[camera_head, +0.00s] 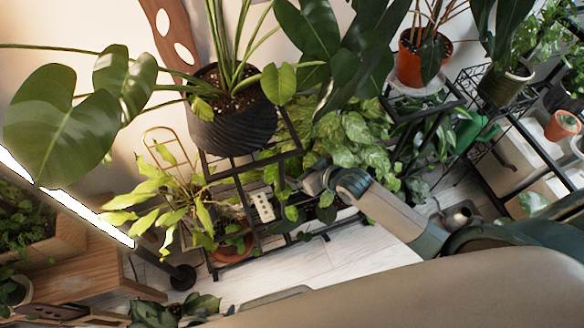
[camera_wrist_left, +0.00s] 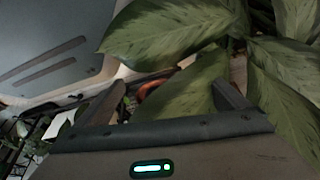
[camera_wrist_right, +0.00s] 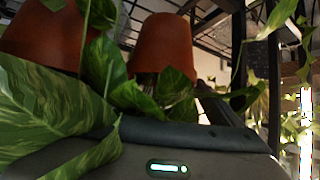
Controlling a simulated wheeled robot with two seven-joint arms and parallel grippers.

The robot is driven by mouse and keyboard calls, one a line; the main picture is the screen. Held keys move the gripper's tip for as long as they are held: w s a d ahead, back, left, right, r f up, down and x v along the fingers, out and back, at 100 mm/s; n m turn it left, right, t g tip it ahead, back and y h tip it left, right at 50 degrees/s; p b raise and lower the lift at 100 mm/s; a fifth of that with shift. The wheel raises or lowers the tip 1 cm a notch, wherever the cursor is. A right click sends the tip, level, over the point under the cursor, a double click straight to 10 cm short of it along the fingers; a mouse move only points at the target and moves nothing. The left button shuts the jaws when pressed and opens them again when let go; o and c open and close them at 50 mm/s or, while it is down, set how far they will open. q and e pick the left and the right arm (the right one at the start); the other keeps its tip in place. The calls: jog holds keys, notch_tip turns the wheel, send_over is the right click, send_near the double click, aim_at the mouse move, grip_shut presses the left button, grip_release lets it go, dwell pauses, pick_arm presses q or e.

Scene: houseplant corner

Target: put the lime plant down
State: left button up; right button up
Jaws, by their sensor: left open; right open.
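The lime plant (camera_head: 170,195), with yellow-green leaves, shows left of centre in the head view. A terracotta pot (camera_head: 236,240) is low beneath its right side, partly hidden by leaves. My right gripper (camera_head: 312,180) reaches in from the right to the black stand, right of the lime plant and apart from it. In the right wrist view my right gripper (camera_wrist_right: 150,110) is open; leaves hide its left finger. Terracotta pots (camera_wrist_right: 162,45) are ahead of it, and I cannot tell which plants they hold. My left gripper (camera_wrist_left: 172,95) is open among broad green leaves (camera_wrist_left: 175,40), outside the head view.
A black metal stand (camera_head: 285,150) carries a large dark ridged pot (camera_head: 230,115). Trailing variegated leaves (camera_head: 350,135) crowd around my right gripper. A wooden bench (camera_head: 70,270) and a lit tube lamp (camera_head: 95,220) are at the left. Pale floor (camera_head: 300,262) is partly clear at lower centre.

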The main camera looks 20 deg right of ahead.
jog(key=shift+x, duration=1.25)
pick_arm(q)
jog(key=shift+s+a+f, duration=0.1)
jog(key=shift+a, duration=0.3)
jog(key=shift+d, duration=0.25)
pick_arm(e)
jog(key=shift+c, duration=0.5)
pick_arm(q)
jog(key=shift+d, duration=0.4)
pick_arm(e)
jog(key=shift+r, duration=0.1)
jog(key=c, duration=0.8)
